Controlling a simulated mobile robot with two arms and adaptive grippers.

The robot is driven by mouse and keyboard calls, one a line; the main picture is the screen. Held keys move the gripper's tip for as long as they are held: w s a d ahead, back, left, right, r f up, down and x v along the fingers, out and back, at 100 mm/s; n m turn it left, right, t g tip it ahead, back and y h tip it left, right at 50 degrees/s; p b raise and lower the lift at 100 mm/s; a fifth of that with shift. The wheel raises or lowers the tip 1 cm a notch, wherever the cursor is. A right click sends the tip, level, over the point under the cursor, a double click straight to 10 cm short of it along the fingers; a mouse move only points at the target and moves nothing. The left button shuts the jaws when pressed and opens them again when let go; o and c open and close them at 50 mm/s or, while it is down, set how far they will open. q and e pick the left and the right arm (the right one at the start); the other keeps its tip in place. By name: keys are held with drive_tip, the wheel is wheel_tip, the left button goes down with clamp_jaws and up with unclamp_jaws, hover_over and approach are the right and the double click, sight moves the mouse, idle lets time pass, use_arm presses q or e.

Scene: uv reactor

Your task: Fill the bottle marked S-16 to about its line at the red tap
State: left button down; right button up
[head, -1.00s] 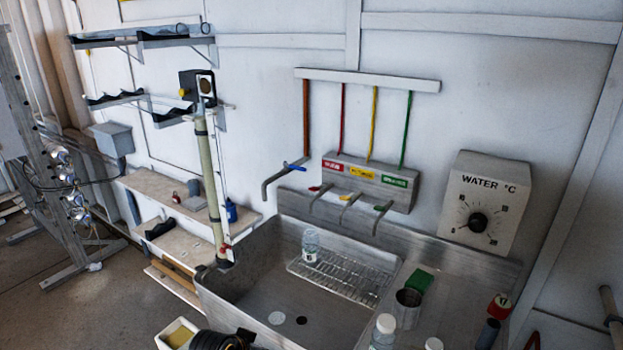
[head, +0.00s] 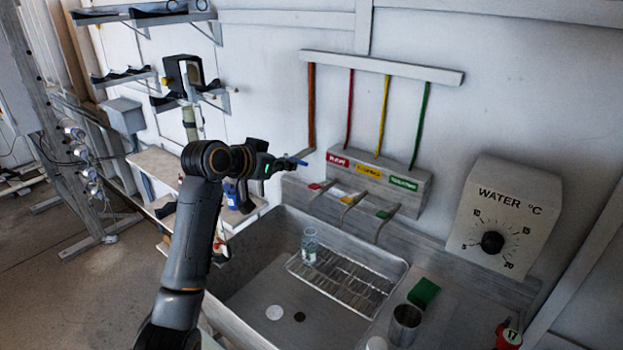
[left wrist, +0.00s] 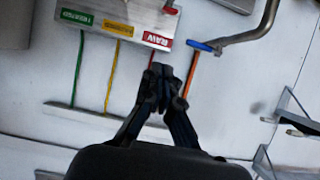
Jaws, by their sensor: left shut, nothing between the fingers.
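A clear bottle (head: 310,246) stands upright on the wire rack in the sink; its marking is too small to read. The red tap (head: 320,186) juts from the wall block below the red RAW label (head: 338,160). The label shows upside down in the left wrist view (left wrist: 158,40). My left gripper (head: 283,166) is shut and empty, left of the red label and close to a blue lever (head: 302,161) on a separate pipe. In the left wrist view its fingertips (left wrist: 162,76) are together, in front of the wall. I cannot tell if it touches the lever. My right gripper is out of view.
Yellow (head: 352,198) and green (head: 386,213) taps sit right of the red one. The wire rack (head: 345,284) lies in the sink. A metal cup (head: 404,325), green sponge (head: 424,292) and white cap (head: 376,344) are at lower right.

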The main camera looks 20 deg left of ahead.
use_arm(q)
drive_tip(key=p, duration=0.4)
hover_over(313, 187)
wheel_tip(313, 187, down, 4)
drive_tip(key=shift+w+f, duration=0.1)
drive_tip(key=shift+f, duration=0.15)
drive_tip(key=f, duration=0.1)
drive_tip(key=f+p, duration=0.1)
drive_tip(key=shift+s+a+f, duration=0.25)
drive_tip(key=shift+s+f, duration=0.05)
drive_tip(key=shift+s, duration=0.05)
drive_tip(key=shift+s+a+f, duration=0.1)
drive_tip(key=shift+s+f, duration=0.1)
drive_tip(key=shift+f, duration=0.5)
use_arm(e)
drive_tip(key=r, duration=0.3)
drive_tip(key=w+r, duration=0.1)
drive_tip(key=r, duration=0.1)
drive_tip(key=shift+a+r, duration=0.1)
